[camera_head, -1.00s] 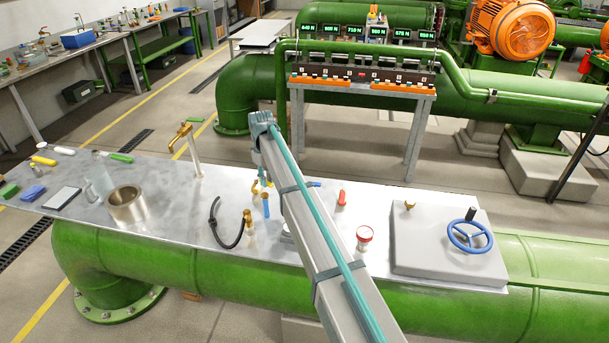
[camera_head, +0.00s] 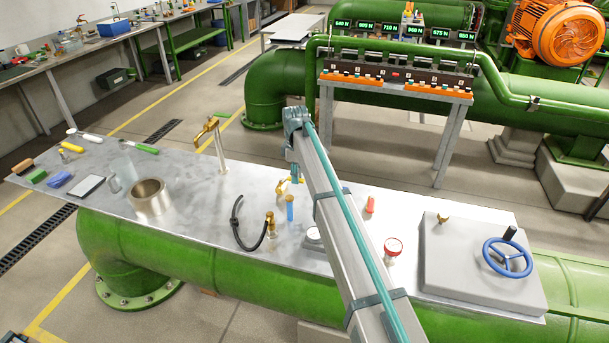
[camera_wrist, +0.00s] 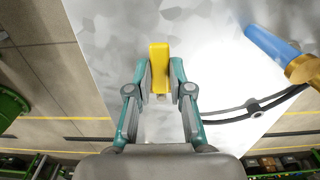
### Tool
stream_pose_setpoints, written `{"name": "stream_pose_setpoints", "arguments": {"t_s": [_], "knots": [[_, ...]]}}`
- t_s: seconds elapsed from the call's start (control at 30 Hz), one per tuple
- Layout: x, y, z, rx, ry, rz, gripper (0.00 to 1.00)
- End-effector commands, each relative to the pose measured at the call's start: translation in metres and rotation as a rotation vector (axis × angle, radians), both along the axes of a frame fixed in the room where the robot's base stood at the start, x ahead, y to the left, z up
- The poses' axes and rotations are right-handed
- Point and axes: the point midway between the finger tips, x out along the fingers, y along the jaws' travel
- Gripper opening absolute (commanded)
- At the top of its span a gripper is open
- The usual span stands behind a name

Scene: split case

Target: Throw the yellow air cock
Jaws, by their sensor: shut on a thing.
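The yellow air cock (camera_head: 309,184) is on the metal bench top, partly hidden behind my arm in the head view. In the wrist view its yellow handle (camera_wrist: 159,66) stands between my fingertips. My gripper (camera_wrist: 160,80) is shut on this handle, with one teal finger on each side. In the head view my gripper (camera_head: 295,176) is small and partly covered by my arm. The base of the cock cannot be made out.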

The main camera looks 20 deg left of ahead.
Motion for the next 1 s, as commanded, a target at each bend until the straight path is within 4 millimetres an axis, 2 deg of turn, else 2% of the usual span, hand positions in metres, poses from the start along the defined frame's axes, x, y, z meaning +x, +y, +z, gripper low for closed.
{"name": "stream_pose_setpoints", "arguments": {"t_s": [0.27, 0.3, 0.43, 0.77, 0.87, 1.0], "knots": [[0.002, 0.001, 0.002, 0.002, -0.005, 0.003, 0.0], [0.002, 0.001, 0.002, 0.002, -0.005, 0.003, 0.25], [0.002, 0.001, 0.001, 0.002, -0.004, 0.002, 0.46], [0.001, 0.0, 0.002, 0.001, -0.002, 0.001, 0.46], [0.001, 0.0, 0.008, 0.001, -0.002, 0.001, 0.46], [0.001, 0.001, 0.027, 0.002, -0.004, 0.001, 0.46]]}}
